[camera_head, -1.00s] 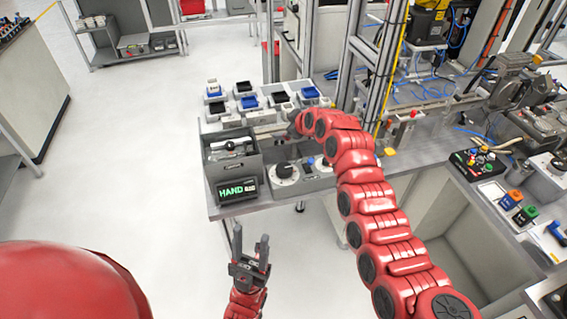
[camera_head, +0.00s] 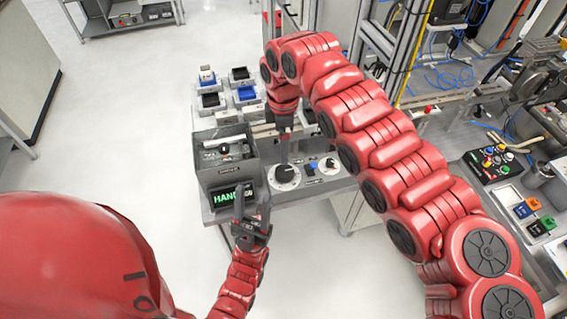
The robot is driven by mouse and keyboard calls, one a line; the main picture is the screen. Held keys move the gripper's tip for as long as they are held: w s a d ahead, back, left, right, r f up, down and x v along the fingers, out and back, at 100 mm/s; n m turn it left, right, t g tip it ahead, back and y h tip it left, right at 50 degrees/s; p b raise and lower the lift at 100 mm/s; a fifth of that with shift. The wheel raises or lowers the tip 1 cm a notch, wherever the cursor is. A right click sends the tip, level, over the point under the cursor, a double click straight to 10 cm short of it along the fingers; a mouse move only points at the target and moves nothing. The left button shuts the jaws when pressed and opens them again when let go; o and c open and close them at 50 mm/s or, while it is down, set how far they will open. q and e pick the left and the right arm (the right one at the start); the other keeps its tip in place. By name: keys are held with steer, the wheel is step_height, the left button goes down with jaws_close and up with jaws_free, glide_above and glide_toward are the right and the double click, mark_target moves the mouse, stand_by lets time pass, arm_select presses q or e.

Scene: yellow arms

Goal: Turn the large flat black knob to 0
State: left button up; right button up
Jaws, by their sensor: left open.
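A large black knob (camera_head: 284,172) sits on a round white dial on the front part of the grey workbench. A smaller black knob (camera_head: 330,163) on a white dial is to its right. The dial markings are too small to read. My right gripper (camera_head: 284,152) points down from above, its tip at or just over the large knob; whether it touches, and its jaw opening, cannot be made out. My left gripper (camera_head: 252,195) is open and empty, pointing up in the picture in front of the bench, over the display's edge.
A grey box (camera_head: 225,160) stands left of the dials, with a display (camera_head: 232,196) reading HAND in front. Blue and black bins (camera_head: 245,93) are behind. A button box (camera_head: 491,163) is at the right. Open floor lies left.

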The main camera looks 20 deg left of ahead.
mark_target(283, 171)
step_height(283, 171, down, 12)
steer(key=p, duration=0.3)
steer(key=shift+w+a+r, duration=0.15)
steer(key=shift+r, duration=0.05)
steer(key=shift+w+f, duration=0.15)
steer(key=shift+f, duration=0.2)
